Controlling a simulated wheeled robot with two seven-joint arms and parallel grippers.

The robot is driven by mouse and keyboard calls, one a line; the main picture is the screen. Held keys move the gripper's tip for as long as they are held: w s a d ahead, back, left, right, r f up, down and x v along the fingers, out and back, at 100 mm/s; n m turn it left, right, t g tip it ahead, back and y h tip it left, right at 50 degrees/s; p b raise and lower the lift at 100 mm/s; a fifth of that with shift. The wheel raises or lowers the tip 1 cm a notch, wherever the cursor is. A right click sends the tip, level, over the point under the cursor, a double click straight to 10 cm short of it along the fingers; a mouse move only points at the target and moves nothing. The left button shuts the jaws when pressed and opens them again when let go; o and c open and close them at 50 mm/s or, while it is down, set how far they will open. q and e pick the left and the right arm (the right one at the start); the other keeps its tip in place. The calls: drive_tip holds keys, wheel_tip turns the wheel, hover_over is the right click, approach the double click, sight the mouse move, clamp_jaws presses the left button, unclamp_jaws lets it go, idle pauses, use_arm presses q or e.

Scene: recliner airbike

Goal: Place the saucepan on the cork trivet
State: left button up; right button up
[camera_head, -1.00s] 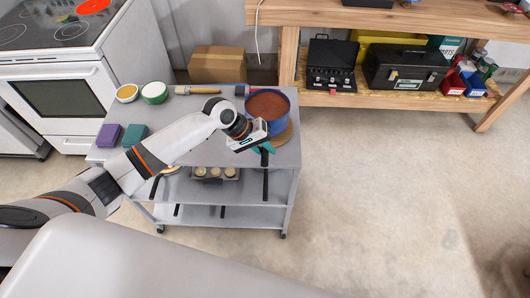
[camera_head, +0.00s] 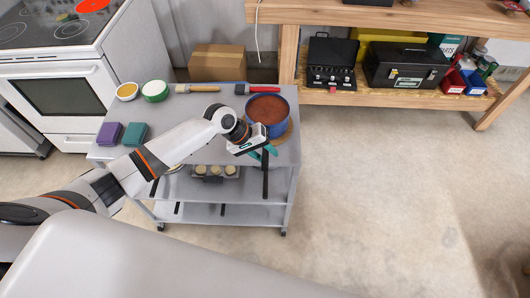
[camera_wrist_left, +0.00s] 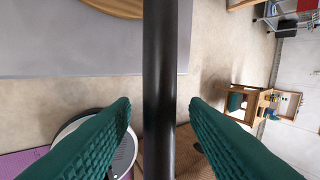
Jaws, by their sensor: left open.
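The blue saucepan (camera_head: 284,118) with reddish-brown contents stands upright at the right end of the grey cart top. Under it is the round cork trivet (camera_head: 284,138), whose edge shows at the pan's lower right; the rest is hidden by the pan and my arm. The trivet's edge also shows at the top of the left wrist view (camera_wrist_left: 122,6). The pan's long black handle (camera_head: 265,182) points out past the cart's near edge. My left gripper (camera_head: 265,154) is open, its teal fingers on either side of the handle (camera_wrist_left: 159,90), with gaps between. My right gripper is not in view.
On the cart top (camera_head: 205,103) are a red brush (camera_head: 257,89), a wooden-handled brush (camera_head: 198,88), two bowls (camera_head: 155,91), and purple (camera_head: 109,133) and teal (camera_head: 135,134) blocks. A stove stands left, a wooden workbench behind right. Floor at the right is clear.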

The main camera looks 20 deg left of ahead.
use_arm(q)
drive_tip(key=b+v, duration=0.1)
drive_tip(key=v, duration=1)
drive_tip(key=shift+r, duration=0.25)
